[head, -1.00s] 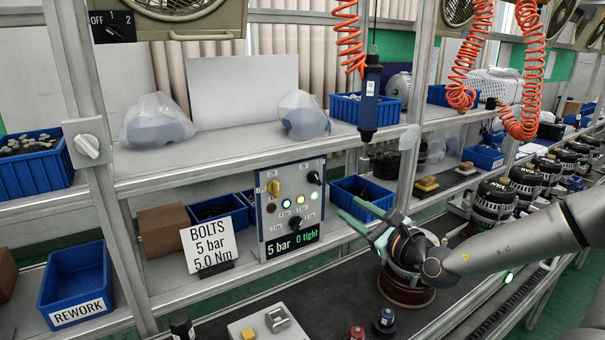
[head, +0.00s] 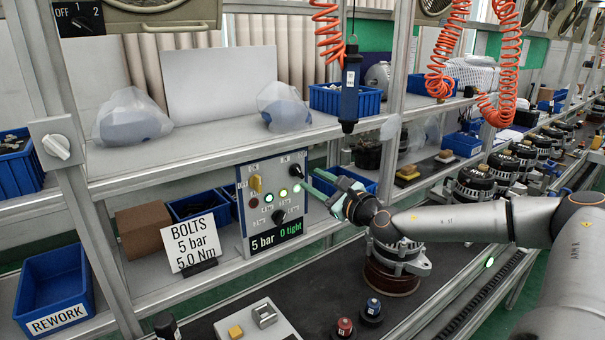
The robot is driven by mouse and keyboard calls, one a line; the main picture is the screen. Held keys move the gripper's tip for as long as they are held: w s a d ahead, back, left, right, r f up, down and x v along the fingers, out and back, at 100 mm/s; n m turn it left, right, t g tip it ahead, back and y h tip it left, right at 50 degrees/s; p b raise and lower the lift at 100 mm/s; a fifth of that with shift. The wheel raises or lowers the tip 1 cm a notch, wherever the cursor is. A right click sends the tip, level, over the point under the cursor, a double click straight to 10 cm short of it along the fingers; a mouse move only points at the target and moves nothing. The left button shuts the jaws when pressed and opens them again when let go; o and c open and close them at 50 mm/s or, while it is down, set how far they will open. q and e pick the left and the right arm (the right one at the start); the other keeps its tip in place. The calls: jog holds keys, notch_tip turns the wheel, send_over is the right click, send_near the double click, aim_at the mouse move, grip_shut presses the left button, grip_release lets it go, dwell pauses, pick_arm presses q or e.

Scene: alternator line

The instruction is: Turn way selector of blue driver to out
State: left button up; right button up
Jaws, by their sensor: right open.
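The blue driver (head: 349,92) hangs upright under an orange coiled hose, in front of the upper shelf. A control panel (head: 244,222) stands on the lower shelf, with a yellow knob (head: 255,184), a black knob (head: 296,170) at upper right, another black knob (head: 278,216) lower down, and lit green lamps. Its small labels are too small to read, so I cannot tell which knob is the way selector. My right gripper (head: 309,180) is open and empty, its green fingers pointing at the panel's right side, close to the upper black knob. Contact cannot be told. My left gripper is out of view.
An alternator (head: 398,262) stands on the line below my right wrist. A blue bin (head: 343,183) is behind the gripper. A BOLTS sign (head: 193,243) and a REWORK bin (head: 54,290) are at left. A metal post (head: 390,130) rises right of the driver.

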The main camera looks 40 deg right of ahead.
aim_at(299, 172)
jog(key=w+p, duration=0.2)
jog(key=w, duration=0.1)
jog(key=shift+w+d+r, duration=0.1)
jog(key=shift+r, duration=0.1)
jog(key=shift+w+d+p, duration=0.2)
jog(key=shift+w+p, duration=0.2)
jog(key=shift+w, duration=0.25)
jog(key=shift+w+f, duration=0.15)
jog(key=shift+w, duration=0.3)
grip_shut()
